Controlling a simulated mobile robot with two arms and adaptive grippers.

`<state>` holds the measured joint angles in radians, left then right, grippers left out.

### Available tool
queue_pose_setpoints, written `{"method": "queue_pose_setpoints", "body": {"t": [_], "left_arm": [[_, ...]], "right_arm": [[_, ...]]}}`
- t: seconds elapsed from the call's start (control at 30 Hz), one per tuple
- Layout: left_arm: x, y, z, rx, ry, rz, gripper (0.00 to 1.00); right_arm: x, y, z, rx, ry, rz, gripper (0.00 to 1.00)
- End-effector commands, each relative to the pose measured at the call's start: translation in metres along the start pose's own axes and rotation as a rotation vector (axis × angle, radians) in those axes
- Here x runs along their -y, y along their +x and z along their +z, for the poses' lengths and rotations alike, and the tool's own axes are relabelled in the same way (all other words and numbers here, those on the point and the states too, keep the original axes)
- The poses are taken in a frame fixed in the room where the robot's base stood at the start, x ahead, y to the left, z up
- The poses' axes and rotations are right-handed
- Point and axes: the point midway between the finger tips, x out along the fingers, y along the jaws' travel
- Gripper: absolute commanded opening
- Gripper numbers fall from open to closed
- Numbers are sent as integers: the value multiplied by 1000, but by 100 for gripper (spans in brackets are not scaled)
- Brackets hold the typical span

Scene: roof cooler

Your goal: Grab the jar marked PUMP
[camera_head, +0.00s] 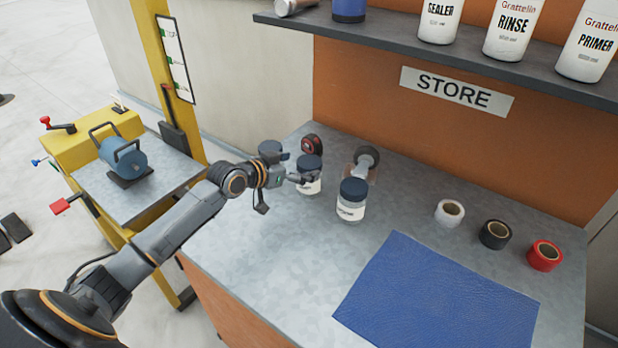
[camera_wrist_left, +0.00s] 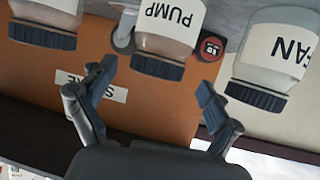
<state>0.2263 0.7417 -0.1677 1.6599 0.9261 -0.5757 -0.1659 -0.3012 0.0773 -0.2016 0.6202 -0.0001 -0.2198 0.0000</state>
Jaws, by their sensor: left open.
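The jar marked PUMP (camera_wrist_left: 172,28) is clear with a dark blue ribbed lid and a white label. It appears upside down in the left wrist view, between and beyond the spread fingertips of my left gripper (camera_wrist_left: 155,80). In the head view it appears to be the middle jar (camera_head: 309,162), standing upright on the bench. My left gripper (camera_head: 303,179) is open in front of it and hides part of it. I cannot tell whether a finger touches it. My right gripper is out of view.
A similar jar (camera_head: 351,202) stands right of it, and another (camera_head: 270,148), its label ending in "AN" (camera_wrist_left: 290,45), stands left. A dark red roll (camera_head: 312,144) and a grey object (camera_head: 367,160) are behind. Tape rolls (camera_head: 495,234) and a blue mat (camera_head: 435,300) lie right.

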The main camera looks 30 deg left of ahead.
Motion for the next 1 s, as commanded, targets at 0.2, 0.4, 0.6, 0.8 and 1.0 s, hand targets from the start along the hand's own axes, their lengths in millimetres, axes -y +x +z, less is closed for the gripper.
{"method": "queue_pose_setpoints", "body": {"t": [0.2, 0.4, 0.6, 0.8, 1.0], "left_arm": [[-3, 30, 0, -2, -4, 0, 90], [-3, 40, 2, 0, -1, 1, 90], [-3, 40, 2, 0, 0, 1, 83], [-3, 40, 2, 0, 0, 1, 43], [-3, 40, 1, -2, 0, 0, 11]], "right_arm": [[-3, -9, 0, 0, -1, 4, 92], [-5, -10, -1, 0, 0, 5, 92], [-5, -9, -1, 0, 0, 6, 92], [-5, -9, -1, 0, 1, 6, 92], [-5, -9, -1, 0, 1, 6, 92]]}}
